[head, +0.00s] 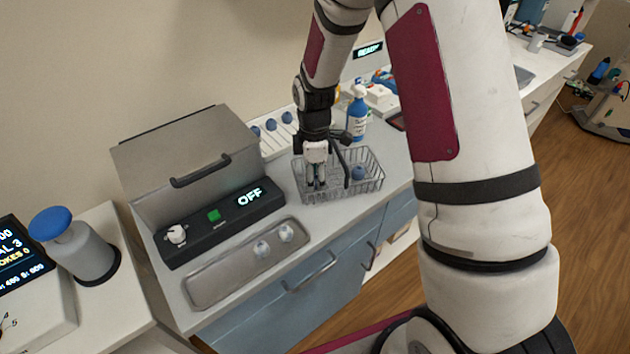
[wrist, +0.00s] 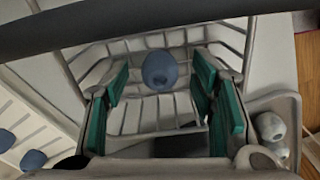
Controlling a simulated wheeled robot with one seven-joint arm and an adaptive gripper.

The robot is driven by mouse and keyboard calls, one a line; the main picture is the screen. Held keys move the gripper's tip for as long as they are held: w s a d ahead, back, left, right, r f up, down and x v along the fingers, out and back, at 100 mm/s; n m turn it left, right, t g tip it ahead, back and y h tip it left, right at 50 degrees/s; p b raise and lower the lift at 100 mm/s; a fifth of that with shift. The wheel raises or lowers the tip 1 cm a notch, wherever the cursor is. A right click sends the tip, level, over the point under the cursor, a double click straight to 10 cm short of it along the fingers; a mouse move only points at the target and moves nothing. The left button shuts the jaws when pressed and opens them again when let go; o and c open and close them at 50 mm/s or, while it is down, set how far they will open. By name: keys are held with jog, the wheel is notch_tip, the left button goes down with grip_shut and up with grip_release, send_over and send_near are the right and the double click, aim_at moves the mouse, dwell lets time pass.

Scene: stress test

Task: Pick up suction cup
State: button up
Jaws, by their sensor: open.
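A blue round piece, apparently the suction cup (head: 358,172), lies in the wire basket (head: 340,196) on the counter. In the wrist view the blue piece (wrist: 160,70) shows beyond and between the green-padded fingers, near one end of the basket (wrist: 150,110). My gripper (head: 317,184) is open, points down over the left part of the basket, and appears empty. In the head view the blue piece lies to the right of the fingers, apart from them. How deep the fingertips reach into the basket is hard to tell.
A white rack (head: 262,142) with several blue pieces stands behind the basket. A metal tray (head: 215,285) with two pale round pieces and a lidded machine reading OFF (head: 225,217) are at left.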

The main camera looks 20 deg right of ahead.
jog(key=c, duration=0.9)
